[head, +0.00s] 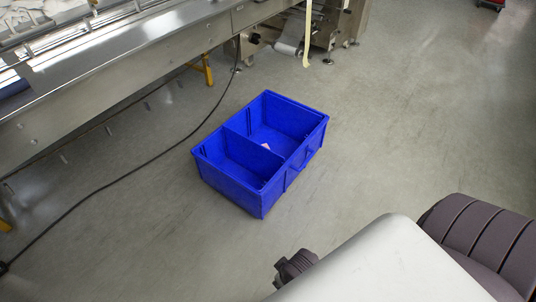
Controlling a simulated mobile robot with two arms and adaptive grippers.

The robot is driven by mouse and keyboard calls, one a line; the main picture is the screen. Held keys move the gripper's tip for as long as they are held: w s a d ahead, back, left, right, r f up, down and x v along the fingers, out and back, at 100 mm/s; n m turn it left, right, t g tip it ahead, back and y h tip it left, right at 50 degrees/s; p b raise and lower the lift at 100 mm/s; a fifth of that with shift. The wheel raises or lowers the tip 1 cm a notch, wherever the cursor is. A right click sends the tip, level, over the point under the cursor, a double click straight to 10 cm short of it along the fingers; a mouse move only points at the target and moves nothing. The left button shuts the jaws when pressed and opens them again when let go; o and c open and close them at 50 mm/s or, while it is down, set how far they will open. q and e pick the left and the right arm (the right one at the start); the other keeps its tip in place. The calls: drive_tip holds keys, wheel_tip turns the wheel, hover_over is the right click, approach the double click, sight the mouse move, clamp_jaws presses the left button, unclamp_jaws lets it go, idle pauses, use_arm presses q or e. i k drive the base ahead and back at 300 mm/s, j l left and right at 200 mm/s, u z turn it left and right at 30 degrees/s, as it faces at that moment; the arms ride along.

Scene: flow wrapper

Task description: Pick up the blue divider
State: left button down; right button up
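A blue divider (250,153) stands upright across the inside of a blue crate (303,161), splitting it into two compartments. The crate sits on the floor near the middle of the head view, turned at an angle. A small pale pink and white item (266,147) shows beside the divider, in the far compartment. Neither of my grippers can be made out in the head view.
A long steel machine (130,60) runs along the upper left. A black cable (130,178) lies on the floor left of the crate. A yellow-footed support (207,70) stands under the machine. The floor (420,120) right of the crate is clear.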

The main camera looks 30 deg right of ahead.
sight(290, 119)
drive_tip(key=z, duration=1.25)
